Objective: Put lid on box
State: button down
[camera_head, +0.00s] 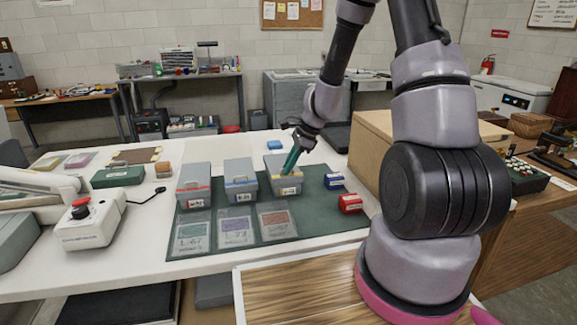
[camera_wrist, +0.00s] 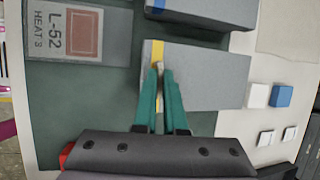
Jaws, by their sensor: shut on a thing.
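A grey box (camera_head: 286,187) with a white label stands at the right end of a row of three on the dark green mat (camera_head: 322,205). Its grey lid with a yellow band (camera_head: 280,171) is at the box's top; it fills the middle of the wrist view (camera_wrist: 208,78). My gripper (camera_head: 290,168), with green fingers, comes down from above right. In the wrist view its fingertips (camera_wrist: 158,68) are shut on a small pale knob (camera_wrist: 158,64) on the yellow band. I cannot tell whether the lid is fully seated or slightly above the rim.
A blue-striped box (camera_head: 240,182) and a red-striped box (camera_head: 194,185) stand to the left. Three label cards (camera_head: 277,222) lie in front. A small blue block (camera_head: 335,180) and red block (camera_head: 350,203) are right. A wooden case (camera_head: 372,150) stands farther right.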

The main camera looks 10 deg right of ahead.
jog(key=c, duration=0.9)
grip_release()
jog(key=s+d+r+n+t, duration=0.15)
jog(key=s+r+n, duration=0.3)
jog(key=r, duration=0.85)
jog(key=s+d+r+n+t, duration=0.1)
jog(key=s+d+r+n, duration=0.15)
jog(key=s+r, duration=0.65)
jog(key=s+d+r+n+t+h, duration=0.1)
jog(key=s+r+n+t+h, duration=0.1)
jog(key=s+r+n, duration=0.4)
notch_tip(320, 180, up, 6)
jog(key=s, duration=0.2)
jog(key=shift+s+d+f+n, duration=0.2)
jog(key=shift+s+f+n, duration=0.05)
jog(key=shift+s+n, duration=0.05)
